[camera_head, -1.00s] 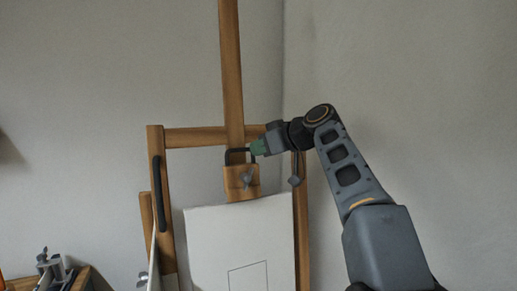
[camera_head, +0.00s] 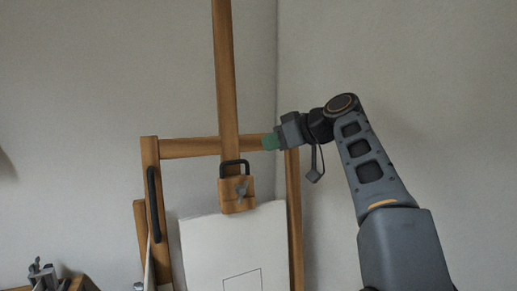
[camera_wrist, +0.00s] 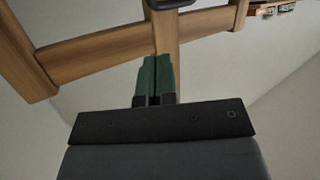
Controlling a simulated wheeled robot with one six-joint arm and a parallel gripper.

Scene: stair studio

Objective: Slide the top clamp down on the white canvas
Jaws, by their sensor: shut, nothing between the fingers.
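The top clamp (camera_head: 238,196) is a wooden block with a black U-shaped handle (camera_head: 234,163) and a metal knob, on the easel's upright mast (camera_head: 226,80). Its lower edge overlaps the top edge of the white canvas (camera_head: 205,250), which has a drawn rectangle. My gripper (camera_head: 268,141) has green fingers, shut and empty. It is right of the handle and a little higher, apart from it in the head view. In the wrist view the shut fingers (camera_wrist: 154,78) point toward the mast (camera_wrist: 166,35); part of a black handle (camera_wrist: 170,3) shows at the top edge.
The easel's wooden crossbar (camera_head: 185,147) runs behind my gripper. A black side handle (camera_head: 154,203) is on the left post. A wooden box (camera_head: 78,284) with metal parts stands at the lower left.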

